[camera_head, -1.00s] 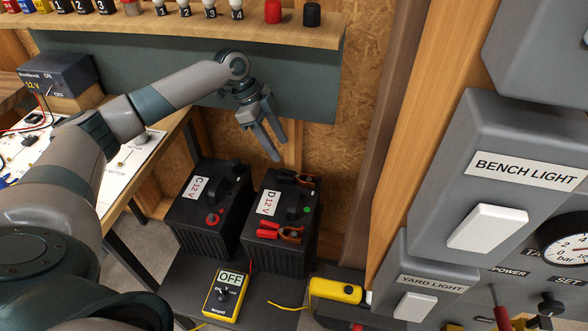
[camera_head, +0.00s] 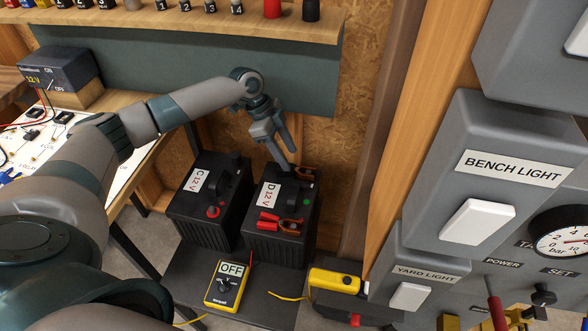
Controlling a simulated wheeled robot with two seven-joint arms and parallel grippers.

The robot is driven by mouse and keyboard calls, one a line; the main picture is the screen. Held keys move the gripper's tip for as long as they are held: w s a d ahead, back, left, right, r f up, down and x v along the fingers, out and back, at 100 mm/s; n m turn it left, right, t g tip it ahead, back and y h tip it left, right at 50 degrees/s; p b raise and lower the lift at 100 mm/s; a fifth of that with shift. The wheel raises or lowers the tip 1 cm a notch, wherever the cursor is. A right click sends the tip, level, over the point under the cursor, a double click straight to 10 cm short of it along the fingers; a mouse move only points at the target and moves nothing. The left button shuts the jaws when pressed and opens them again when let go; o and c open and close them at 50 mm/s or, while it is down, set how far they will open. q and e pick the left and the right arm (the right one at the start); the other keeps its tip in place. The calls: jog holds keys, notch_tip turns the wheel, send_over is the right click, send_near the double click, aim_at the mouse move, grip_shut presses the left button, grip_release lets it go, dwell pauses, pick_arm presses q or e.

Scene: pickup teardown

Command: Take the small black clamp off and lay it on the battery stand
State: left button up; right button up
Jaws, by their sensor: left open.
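The small black clamp (camera_head: 306,172), with copper-coloured jaws, sits at the back of the battery marked D 12 V (camera_head: 265,245). It is partly hidden by my left gripper (camera_head: 286,160). My left gripper is open, pointing down at the back of this battery, with its fingertips just beside the clamp; I cannot tell whether they touch it. A red clamp (camera_head: 268,222) with copper jaws sits on the front of the same battery. The dark battery stand (camera_head: 190,272) carries both batteries and has bare top in front. My right gripper is not in view.
A battery marked C 12 V (camera_head: 205,215) stands left of D. A yellow meter reading OFF (camera_head: 227,285) lies on the stand. A yellow device (camera_head: 334,281) lies to the right. The wooden shelf (camera_head: 200,28) and switch boxes (camera_head: 505,165) bound the space.

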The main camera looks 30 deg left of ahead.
aim_at(296, 168)
pick_arm(q)
jog(key=shift+f, duration=0.1)
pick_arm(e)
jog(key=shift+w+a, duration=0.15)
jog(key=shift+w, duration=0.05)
pick_arm(q)
jog(key=shift+w+d+f, duration=0.1)
jog(key=shift+d+f, duration=0.05)
jog(key=shift+f, duration=0.2)
jog(key=p+x, duration=0.1)
jog(key=x, duration=0.2)
jog(key=shift+w+f, duration=0.1)
jog(key=shift+w, duration=0.05)
jog(key=shift+d+f, duration=0.15)
jog(key=shift+f, duration=0.45)
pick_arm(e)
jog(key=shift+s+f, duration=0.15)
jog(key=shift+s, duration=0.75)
pick_arm(q)
jog(key=shift+c, duration=0.6)
jog(key=c, duration=0.8)
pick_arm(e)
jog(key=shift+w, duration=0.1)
